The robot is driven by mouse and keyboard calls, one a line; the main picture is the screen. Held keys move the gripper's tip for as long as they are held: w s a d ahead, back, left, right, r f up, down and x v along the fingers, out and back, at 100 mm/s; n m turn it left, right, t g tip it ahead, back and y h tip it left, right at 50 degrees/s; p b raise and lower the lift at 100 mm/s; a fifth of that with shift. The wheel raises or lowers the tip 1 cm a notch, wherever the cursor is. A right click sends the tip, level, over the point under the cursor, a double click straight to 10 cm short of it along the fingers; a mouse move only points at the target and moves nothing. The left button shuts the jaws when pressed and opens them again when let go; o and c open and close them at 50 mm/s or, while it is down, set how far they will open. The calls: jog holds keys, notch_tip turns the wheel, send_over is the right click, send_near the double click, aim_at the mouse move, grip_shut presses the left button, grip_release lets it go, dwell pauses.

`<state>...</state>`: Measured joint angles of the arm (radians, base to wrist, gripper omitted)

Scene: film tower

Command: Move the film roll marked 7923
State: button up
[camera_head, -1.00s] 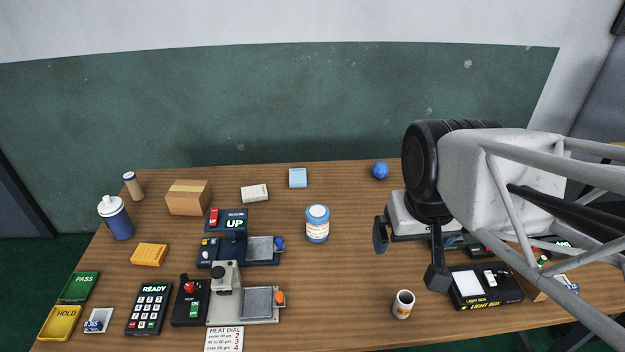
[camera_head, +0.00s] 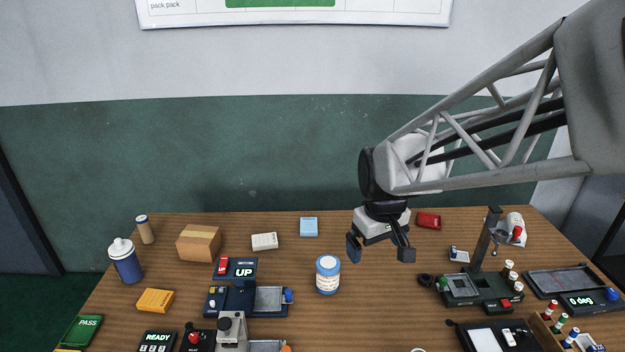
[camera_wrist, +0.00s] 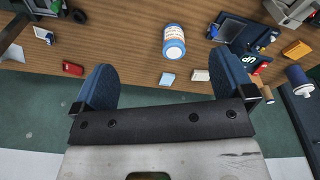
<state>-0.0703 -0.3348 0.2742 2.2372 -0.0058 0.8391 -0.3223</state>
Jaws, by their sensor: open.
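Several small film rolls with red, green and blue caps stand in a wooden rack (camera_head: 545,335) at the lower right of the head view; one is the red-capped roll (camera_head: 551,309). My gripper (camera_head: 380,253) is open and empty above the back middle of the table, left of the stand and well away from the rack. Its spread fingers also show in the wrist view (camera_wrist: 163,78), with nothing between them.
A blue-lidded jar (camera_head: 328,275) stands left of my gripper and shows in the wrist view (camera_wrist: 174,42). A red box (camera_head: 428,220) lies right of it. A light box (camera_head: 490,338) and grey tray (camera_head: 565,282) crowd the right. Bare table lies below my gripper.

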jog(key=w+a+f+n, duration=0.3)
jog(key=w+a+f, duration=0.1)
jog(key=w+f, duration=0.5)
jog(key=n+g, duration=0.1)
jog(key=n, duration=0.1)
send_over(330, 262)
notch_tip(330, 262, down, 9)
jog(key=shift+a+r, duration=0.1)
jog(key=shift+r, duration=0.1)
jog(key=shift+w+f+n, duration=0.1)
jog(key=shift+n, duration=0.2)
jog(key=shift+f, duration=0.1)
jog(key=shift+f, duration=3.85)
jog(key=c, duration=1.1)
